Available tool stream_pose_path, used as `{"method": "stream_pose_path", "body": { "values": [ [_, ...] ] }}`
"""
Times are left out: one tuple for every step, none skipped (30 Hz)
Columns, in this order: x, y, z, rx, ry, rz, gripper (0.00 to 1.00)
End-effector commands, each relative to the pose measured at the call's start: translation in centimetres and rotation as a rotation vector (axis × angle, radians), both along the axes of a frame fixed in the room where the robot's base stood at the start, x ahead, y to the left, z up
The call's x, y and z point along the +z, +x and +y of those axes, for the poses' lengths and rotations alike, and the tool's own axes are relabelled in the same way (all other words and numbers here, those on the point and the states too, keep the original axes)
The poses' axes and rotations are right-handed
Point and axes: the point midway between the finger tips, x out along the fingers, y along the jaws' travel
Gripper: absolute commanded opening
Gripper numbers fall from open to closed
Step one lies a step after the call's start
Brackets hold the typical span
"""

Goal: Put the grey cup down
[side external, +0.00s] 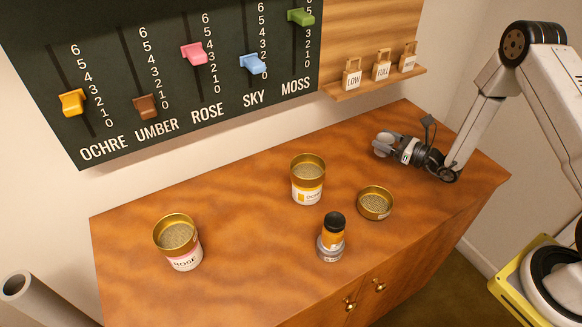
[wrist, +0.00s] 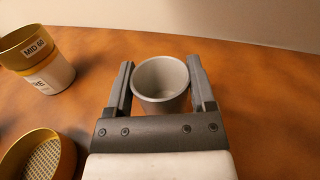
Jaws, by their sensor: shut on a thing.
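The grey cup (wrist: 162,84) is between the two fingers of my gripper (wrist: 161,64) in the wrist view, its open mouth facing the camera and its inside looking empty. In the side external view the cup (side external: 382,141) is small and pale at the far right part of the table (side external: 240,225), with my gripper (side external: 387,147) reaching it low from the right. My gripper is shut on the cup. The cup is very low at the tabletop; whether its base touches the wood is hard to tell.
A loose brass sieve (side external: 375,204) and the ochre jar with a sieve on top (side external: 307,190) stand left of my gripper. A dark-topped orange and grey container (side external: 331,240) and the rose jar (side external: 184,256) are farther off. A wall shelf (side external: 375,83) holds small tagged weights.

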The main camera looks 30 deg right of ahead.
Motion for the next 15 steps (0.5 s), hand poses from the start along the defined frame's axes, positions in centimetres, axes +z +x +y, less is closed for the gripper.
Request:
{"method": "stream_pose_path", "body": {
  "values": [
    [0.0,0.1,0.0,0.0,0.0,0.0,0.12],
    [0.0,0.1,0.0,0.0,0.0,0.0,0.12],
    [0.0,0.1,0.0,0.0,0.0,0.0,0.12],
    [0.0,0.1,0.0,0.0,0.0,0.0,0.12],
    [-0.1,0.1,0.0,0.0,0.0,0.0,0.12],
    [-0.2,0.1,0.0,0.0,0.0,0.0,0.12],
    [-0.2,0.2,0.0,0.0,0.0,-0.001,0.12],
    [-0.4,0.3,0.0,0.0,0.0,0.0,0.12],
    [-0.6,0.4,0.0,0.0,0.0,0.0,0.12],
    [-0.8,0.6,-0.1,0.0,0.001,0.0,0.12],
    [-1.0,0.6,-0.1,0.0,0.001,0.0,0.12],
    [-1.4,0.6,-0.1,0.0,0.001,0.001,0.12],
    [-1.7,0.6,-0.1,0.0,0.001,0.002,0.12],
    [-2.0,0.6,-0.1,0.0,0.001,0.002,0.12],
    [-2.4,0.6,-0.1,0.0,0.001,0.002,0.12]
  ]
}}
